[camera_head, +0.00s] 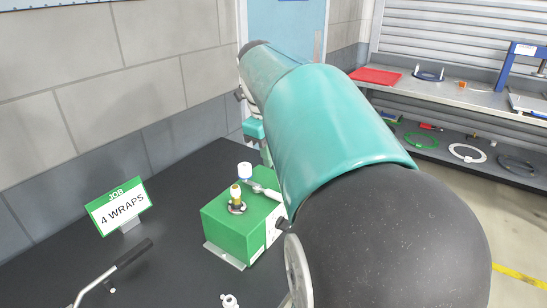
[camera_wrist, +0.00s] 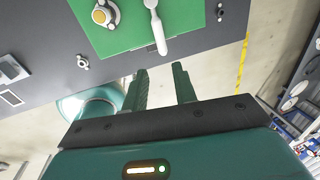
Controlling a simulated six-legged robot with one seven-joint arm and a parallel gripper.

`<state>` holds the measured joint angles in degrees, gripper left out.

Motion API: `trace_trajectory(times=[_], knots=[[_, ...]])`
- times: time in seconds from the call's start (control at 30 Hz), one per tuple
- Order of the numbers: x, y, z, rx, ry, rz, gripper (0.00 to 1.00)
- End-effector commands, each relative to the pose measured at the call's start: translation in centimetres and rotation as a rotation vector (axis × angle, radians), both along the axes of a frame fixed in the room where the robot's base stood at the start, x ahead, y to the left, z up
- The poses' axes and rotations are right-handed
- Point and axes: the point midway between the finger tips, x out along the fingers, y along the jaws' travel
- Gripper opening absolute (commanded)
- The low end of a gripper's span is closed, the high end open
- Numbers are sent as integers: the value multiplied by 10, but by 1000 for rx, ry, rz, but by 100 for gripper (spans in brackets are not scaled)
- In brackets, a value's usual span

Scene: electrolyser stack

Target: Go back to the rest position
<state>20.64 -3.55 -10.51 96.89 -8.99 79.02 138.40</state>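My gripper (camera_wrist: 160,78) shows in the wrist view with its two dark green fingers apart and nothing between them. It is open and clear of the green box (camera_wrist: 125,40), which lies beyond the fingertips at the top. In the head view my teal and black arm fills the middle and hides most of the gripper.
A sign reading "JOB 4 WRAPS" (camera_head: 120,208) stands left of the box. A black-handled lever (camera_head: 132,254) is at the bench front. Shelves with a red tray (camera_head: 376,76) and several rings stand at the right, beyond open floor. A block wall bounds the left.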

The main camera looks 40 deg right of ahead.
Motion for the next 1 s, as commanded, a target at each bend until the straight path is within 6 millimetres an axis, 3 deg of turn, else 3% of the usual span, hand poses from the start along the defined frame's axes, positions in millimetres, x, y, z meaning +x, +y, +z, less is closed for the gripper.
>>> trace_trajectory(times=[0.43,0.57,0.67,1.0], knots=[[0,0,0,0,0,4,28],[-1,11,-1,-2,-1,99,28],[-3,33,-4,-9,-1,293,28],[-24,129,-28,-136,13,1245,28]])
